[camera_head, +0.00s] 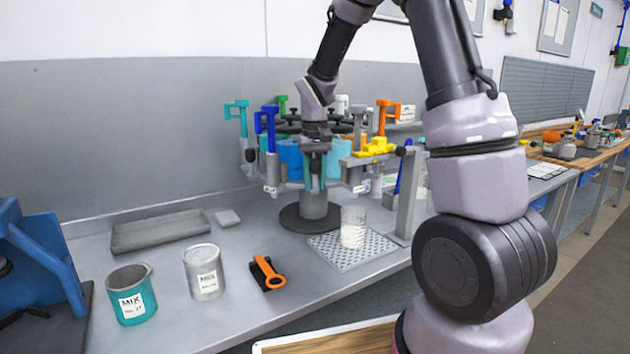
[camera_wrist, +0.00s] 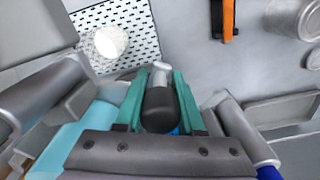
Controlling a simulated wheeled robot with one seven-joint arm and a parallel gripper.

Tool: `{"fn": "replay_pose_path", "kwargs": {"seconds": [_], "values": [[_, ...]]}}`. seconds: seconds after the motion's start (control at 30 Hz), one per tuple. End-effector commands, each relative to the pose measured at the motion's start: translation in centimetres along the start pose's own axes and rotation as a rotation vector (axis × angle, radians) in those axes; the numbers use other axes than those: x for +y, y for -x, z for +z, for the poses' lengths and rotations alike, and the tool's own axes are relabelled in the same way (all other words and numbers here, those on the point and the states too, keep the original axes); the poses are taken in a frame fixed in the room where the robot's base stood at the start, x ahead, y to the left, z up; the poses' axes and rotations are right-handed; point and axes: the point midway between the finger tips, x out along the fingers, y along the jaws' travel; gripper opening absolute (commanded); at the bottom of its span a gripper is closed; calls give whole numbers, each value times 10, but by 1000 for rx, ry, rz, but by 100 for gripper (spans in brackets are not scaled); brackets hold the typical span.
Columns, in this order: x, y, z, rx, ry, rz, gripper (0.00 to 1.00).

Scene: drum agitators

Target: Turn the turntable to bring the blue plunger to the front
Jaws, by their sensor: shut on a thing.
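The turntable (camera_head: 313,204) stands on a round dark base on the bench, with cylinders, coloured plunger handles and black knobs around it. The dark blue plunger (camera_head: 265,120) stands upright at its front left, left of my gripper. A dark blue piece also shows at the lower right edge in the wrist view. My gripper (camera_head: 316,178) points down at the turntable's front. In the wrist view its teal fingers (camera_wrist: 158,102) are closed on a black knob (camera_wrist: 159,109) with a grey end. The knob's far side is hidden.
A teal plunger (camera_head: 237,112) is at left, an orange one (camera_head: 386,115) at right. A yellow part (camera_head: 375,147) sits by a grey post. A clear beaker (camera_head: 353,228) stands on a perforated mat (camera_head: 335,256). Cans, an orange-handled tool (camera_head: 268,275) and a tray (camera_head: 160,231) lie front left.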

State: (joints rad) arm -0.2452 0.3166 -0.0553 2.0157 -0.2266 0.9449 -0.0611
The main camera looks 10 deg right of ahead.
Motion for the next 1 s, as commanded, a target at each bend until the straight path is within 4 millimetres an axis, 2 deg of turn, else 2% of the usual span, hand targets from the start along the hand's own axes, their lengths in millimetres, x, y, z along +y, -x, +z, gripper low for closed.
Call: {"fn": "replay_pose_path", "kwargs": {"seconds": [0.63,1.0], "values": [[5,1,0,2,19,-1,0],[35,1,4,3,148,0,0]]}}
